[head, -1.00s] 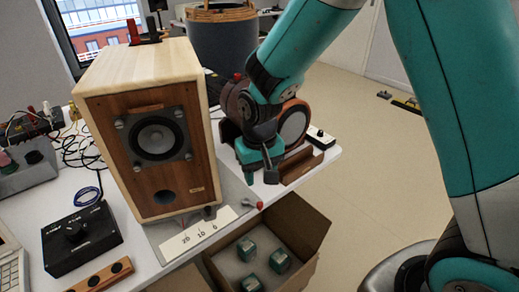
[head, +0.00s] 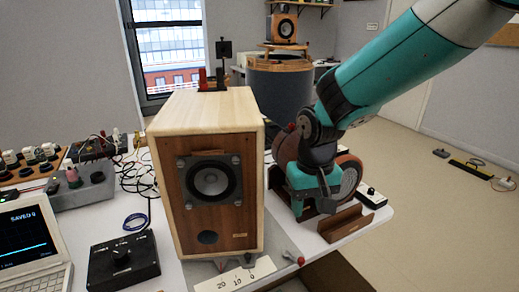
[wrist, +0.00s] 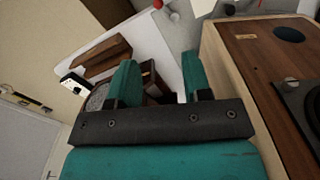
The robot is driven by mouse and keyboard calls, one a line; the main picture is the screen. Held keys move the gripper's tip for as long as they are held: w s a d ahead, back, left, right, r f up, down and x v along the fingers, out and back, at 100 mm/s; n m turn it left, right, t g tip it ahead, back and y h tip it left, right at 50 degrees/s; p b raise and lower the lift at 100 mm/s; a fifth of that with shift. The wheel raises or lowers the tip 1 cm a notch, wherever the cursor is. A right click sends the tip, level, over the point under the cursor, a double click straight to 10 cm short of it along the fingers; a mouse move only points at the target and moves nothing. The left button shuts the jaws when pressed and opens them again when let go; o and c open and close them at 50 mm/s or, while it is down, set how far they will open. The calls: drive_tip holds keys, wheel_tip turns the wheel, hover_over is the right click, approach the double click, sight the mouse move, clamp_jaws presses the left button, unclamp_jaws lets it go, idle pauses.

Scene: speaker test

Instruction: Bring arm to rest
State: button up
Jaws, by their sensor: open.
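My gripper (head: 312,197) hangs at the right end of the bench, just right of the wooden speaker (head: 208,185). Its two teal fingers stand apart in the wrist view (wrist: 158,78), with nothing held between them. A brown wooden holder (head: 346,222) is close by on the right, and it also shows in the wrist view (wrist: 100,57). A round driver with a brown rim (head: 350,178) stands behind the gripper, partly hidden by it. My teal arm reaches in from the upper right.
The white bench (head: 375,232) carries a black knob box (head: 123,262), a laptop (head: 30,245) reading "SAVED" and a small white switch box (head: 372,197). A large blue tub (head: 283,95) stands behind. Open floor (head: 450,225) lies to the right.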

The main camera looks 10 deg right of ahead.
drive_tip(key=s+a+r+n+y+p, duration=0.1)
drive_tip(key=s+r+n+y+p, duration=0.1)
drive_tip(key=s+r, duration=0.5)
drive_tip(key=s+a+r+n+y+p, duration=0.1)
drive_tip(key=s+r+n, duration=0.3)
drive_tip(key=s, duration=0.8)
wheel_tip(320, 180, up, 3)
drive_tip(key=shift+s+a+f+n+y+p, duration=0.15)
drive_tip(key=shift+s+a+n+y+p, duration=0.15)
drive_tip(key=shift+s+n+y+p, duration=0.15)
